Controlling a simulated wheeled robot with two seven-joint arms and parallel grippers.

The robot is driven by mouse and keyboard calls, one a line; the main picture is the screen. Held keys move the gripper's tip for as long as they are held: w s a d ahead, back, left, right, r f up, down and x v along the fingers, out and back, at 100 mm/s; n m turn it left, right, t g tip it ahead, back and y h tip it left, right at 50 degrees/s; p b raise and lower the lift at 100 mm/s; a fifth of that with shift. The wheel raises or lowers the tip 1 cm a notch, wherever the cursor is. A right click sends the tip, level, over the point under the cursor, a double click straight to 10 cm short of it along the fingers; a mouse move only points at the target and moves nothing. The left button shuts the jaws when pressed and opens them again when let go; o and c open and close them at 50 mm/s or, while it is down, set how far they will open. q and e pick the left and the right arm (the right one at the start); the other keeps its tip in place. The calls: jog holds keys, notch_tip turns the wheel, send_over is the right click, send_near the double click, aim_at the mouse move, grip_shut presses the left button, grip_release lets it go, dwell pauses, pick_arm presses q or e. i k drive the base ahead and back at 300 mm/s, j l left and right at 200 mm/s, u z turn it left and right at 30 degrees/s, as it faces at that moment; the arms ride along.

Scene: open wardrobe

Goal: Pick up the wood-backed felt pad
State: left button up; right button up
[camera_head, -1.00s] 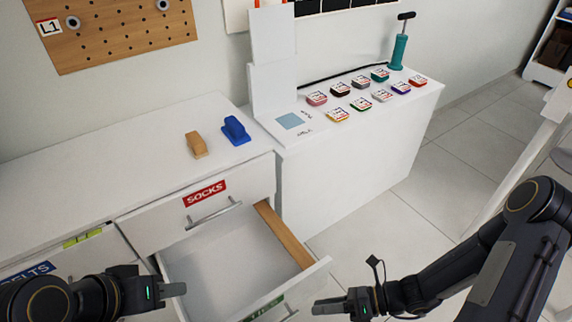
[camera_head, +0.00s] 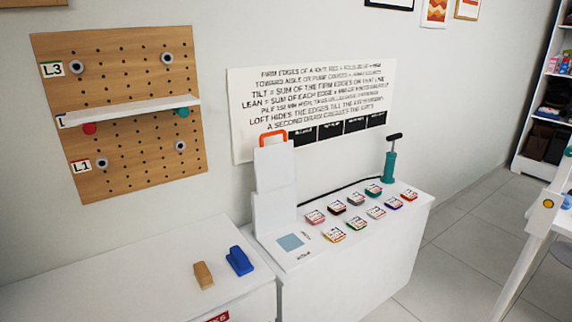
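The wood-backed felt pad looks to be the small tan wooden block (camera_head: 203,274) on the white dresser top (camera_head: 130,275), near its right end. A blue block with a handle-like top (camera_head: 239,260) stands just to its right, a small gap apart. Any felt on the tan block's underside is hidden. Neither of my grippers shows in the head view now.
A white cabinet (camera_head: 370,265) to the right bears several small coloured labelled stacks, a teal hand pump (camera_head: 390,160) and a white upright panel (camera_head: 275,185). A pegboard (camera_head: 120,150) with a white shelf (camera_head: 130,110) hangs behind. The dresser top left of the blocks is clear.

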aim_at(203, 276)
jog(key=k+j+z, duration=0.15)
jog(key=j+z, duration=0.15)
jog(key=k+j+z, duration=0.3)
jog(key=j, duration=0.15)
jog(key=k+j+z, duration=0.25)
jog(key=i+j+u, duration=0.1)
jog(key=u, duration=2.35)
jog(key=k+l+z, duration=0.15)
jog(key=z, duration=1.3)
jog(key=u, duration=0.15)
